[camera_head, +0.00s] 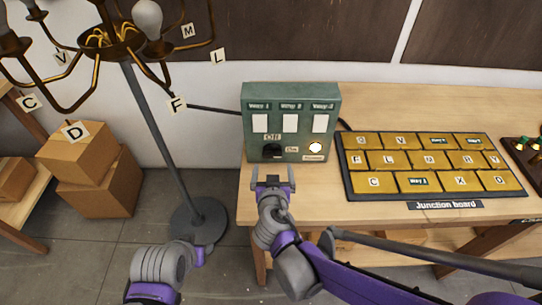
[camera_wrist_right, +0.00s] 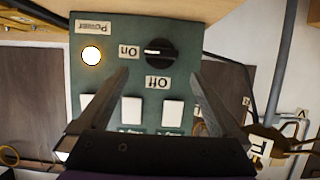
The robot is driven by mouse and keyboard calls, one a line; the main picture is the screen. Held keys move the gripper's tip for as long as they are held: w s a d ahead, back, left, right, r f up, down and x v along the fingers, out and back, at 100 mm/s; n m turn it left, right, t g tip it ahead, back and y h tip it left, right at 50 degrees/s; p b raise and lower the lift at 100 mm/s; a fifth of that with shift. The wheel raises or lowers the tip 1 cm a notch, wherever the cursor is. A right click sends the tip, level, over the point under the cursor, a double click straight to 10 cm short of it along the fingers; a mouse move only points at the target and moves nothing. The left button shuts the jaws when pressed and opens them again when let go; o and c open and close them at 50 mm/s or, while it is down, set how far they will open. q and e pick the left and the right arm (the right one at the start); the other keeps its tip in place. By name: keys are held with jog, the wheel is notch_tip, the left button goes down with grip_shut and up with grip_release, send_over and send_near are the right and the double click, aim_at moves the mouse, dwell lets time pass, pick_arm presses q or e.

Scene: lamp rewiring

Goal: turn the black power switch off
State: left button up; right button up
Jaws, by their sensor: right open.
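The black power switch (camera_head: 272,151) is a round knob low on the front of a green panel box (camera_head: 291,96) on the table. In the right wrist view, upside down, the knob (camera_wrist_right: 160,52) has its white mark toward the "On" label (camera_wrist_right: 130,51); the "Off" label (camera_wrist_right: 158,82) is beside it. The round power light (camera_wrist_right: 92,55) glows. My right gripper (camera_head: 273,171) is open and empty, just in front of the box and below the knob in the head view. Its fingers (camera_wrist_right: 160,74) frame the knob's area without visible contact.
The junction board (camera_head: 343,170) with yellow tiles lies right of the box. A chandelier lamp (camera_head: 112,38) with letter tags and its stand (camera_head: 160,140) are at left. Cardboard boxes (camera_head: 80,153) stand further left. The table's front edge (camera_head: 300,222) lies under my right arm.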

aim_at(272, 155)
jog(key=x, duration=0.8)
jog(key=shift+c, duration=0.2)
jog(key=c, duration=1.2)
